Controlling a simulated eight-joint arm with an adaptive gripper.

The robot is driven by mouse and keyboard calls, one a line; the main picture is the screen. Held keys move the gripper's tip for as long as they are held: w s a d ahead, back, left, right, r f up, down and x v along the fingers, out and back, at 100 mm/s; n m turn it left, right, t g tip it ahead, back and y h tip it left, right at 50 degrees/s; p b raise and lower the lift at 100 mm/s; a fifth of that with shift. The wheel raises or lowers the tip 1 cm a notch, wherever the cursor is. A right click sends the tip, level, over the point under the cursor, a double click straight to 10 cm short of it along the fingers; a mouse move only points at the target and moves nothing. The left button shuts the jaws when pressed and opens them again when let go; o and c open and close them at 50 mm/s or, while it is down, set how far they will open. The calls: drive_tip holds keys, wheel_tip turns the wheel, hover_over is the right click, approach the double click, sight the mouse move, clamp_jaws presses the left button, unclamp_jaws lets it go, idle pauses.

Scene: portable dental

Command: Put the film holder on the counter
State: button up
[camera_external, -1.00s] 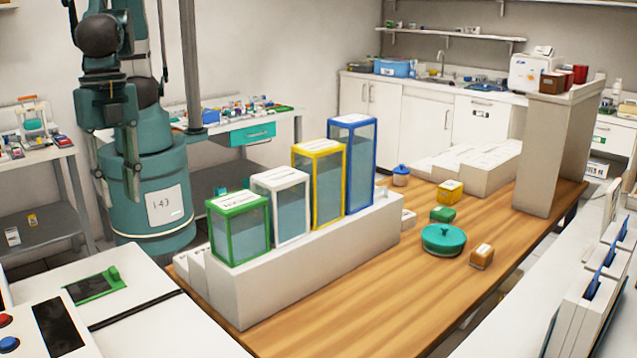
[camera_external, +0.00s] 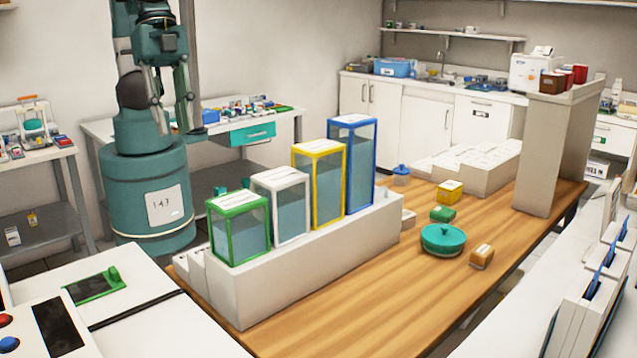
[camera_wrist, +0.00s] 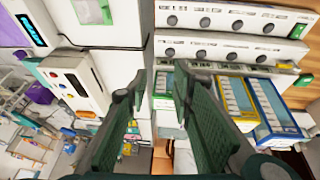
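My gripper (camera_wrist: 160,75) is open in the wrist view, with its two dark green fingers apart and no object visible between them. In the external view my arm is raised in front of the back wall, well away from the wooden tabletop (camera_external: 370,310). I cannot tell for certain which object is the film holder. Small items on the tabletop include a brown block (camera_external: 481,257), a green box (camera_external: 442,214) and a yellow box (camera_external: 450,192). A white counter (camera_external: 420,95) with cabinets runs along the back wall; I cannot tell which surface the task calls the counter.
A long white rack (camera_external: 320,262) holds tall green, white, yellow and blue framed boxes. A teal lidded pot (camera_external: 443,240) sits right of it. A tall beige stand (camera_external: 550,155) rises at the table's far right. The tabletop's front is clear.

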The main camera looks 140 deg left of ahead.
drive_tip(key=s+a+r+t, duration=0.1)
drive_tip(key=s+a+r, duration=0.1)
drive_tip(key=a, duration=0.3)
drive_tip(key=s+a+r+t+y, duration=0.1)
drive_tip(key=s+a+r, duration=0.1)
drive_tip(key=s+a, duration=0.1)
drive_tip(key=shift+s+a+r+t, duration=0.25)
drive_tip(key=shift+a+r+t, duration=0.15)
drive_tip(key=shift+a, duration=0.45)
